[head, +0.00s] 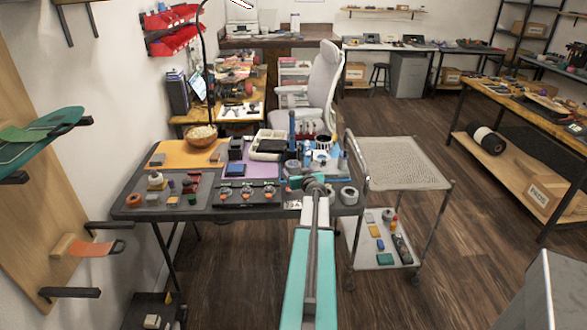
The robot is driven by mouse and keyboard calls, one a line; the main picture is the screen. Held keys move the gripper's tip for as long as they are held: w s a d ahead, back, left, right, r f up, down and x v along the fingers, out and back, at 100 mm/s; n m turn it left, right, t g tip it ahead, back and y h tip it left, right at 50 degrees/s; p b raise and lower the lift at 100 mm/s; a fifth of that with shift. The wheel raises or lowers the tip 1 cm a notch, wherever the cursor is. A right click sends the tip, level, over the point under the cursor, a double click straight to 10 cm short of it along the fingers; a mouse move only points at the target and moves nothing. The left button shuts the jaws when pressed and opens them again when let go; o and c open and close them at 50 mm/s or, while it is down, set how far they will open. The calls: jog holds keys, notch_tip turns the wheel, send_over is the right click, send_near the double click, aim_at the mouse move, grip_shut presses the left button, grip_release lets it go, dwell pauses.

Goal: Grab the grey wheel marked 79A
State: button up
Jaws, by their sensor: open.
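A grey wheel-like ring (348,195) lies near the right front corner of the dark table (160,211); no marking on it is readable at this size. A small pale tag (293,205) with lettering that may read 79A shows at the table's front edge, left of my arm. My gripper (309,182) is over the right part of the table, left of the grey ring and apart from it. It is open, with nothing visibly held. The arm and gripper hide part of the tabletop and whatever lies under them.
A wooden bowl (201,136), a black tool rack (250,194) and blue bottles crowd the table. A metal cart (395,165) stands close on the right, with small items on its lower shelf. A white chair (322,90) is behind. Floor right of the cart is clear.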

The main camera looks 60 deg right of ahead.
aim_at(295, 168)
jog(key=shift+x, duration=0.75)
jog(key=shift+w+d, duration=0.15)
jog(key=shift+p+x, duration=1.45)
jog(key=shift+x, duration=1)
jog(key=c, duration=1.2)
